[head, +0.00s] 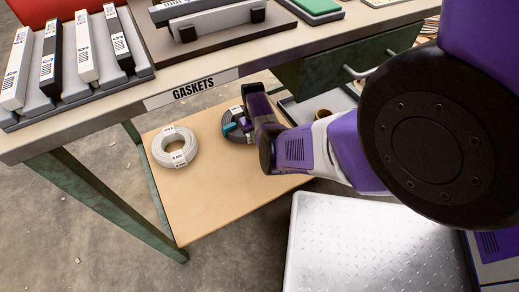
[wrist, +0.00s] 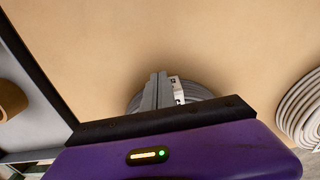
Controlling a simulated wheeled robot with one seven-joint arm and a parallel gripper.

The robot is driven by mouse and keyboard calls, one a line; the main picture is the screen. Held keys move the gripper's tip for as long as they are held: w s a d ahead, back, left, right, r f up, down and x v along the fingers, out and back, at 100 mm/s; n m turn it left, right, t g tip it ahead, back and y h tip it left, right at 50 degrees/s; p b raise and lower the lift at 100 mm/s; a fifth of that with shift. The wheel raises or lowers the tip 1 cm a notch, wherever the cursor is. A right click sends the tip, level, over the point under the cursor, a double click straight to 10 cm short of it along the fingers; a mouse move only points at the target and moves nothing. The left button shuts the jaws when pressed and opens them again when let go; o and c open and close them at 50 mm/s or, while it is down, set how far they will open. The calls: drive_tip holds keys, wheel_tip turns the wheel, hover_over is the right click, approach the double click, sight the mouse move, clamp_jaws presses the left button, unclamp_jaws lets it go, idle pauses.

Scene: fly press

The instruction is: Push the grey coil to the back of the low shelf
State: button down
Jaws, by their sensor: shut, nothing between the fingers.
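The grey coil (head: 226,117) lies flat on the low shelf (head: 208,200) under the bench, partly hidden by my gripper in the head view. In the wrist view the grey coil (wrist: 199,91) shows just beyond the fingers, with a white label on it. My gripper (head: 231,127) is shut and empty, low over the shelf at the coil. It also shows in the wrist view (wrist: 155,88), its fingers together and overlapping the coil's outline. I cannot tell whether they touch it.
A paler coil (head: 174,147) lies left of the grey one. The bench edge with a GASKETS label (head: 192,89) overhangs the shelf. A green leg (head: 105,205) stands at left. A tray with a brown roll (head: 322,115) is at right. The shelf's front is clear.

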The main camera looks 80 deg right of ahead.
drive_tip(key=w+d+b, duration=0.2)
drive_tip(key=d, duration=0.1)
drive_tip(key=shift+w+d+f+b, duration=0.1)
drive_tip(key=shift+w+f+b, duration=0.05)
drive_tip(key=shift+w+b, duration=0.15)
drive_tip(key=shift+w+d+r, duration=0.15)
drive_tip(key=shift+d+r, duration=0.05)
drive_tip(key=shift+d, duration=0.1)
drive_tip(key=shift+a, duration=0.1)
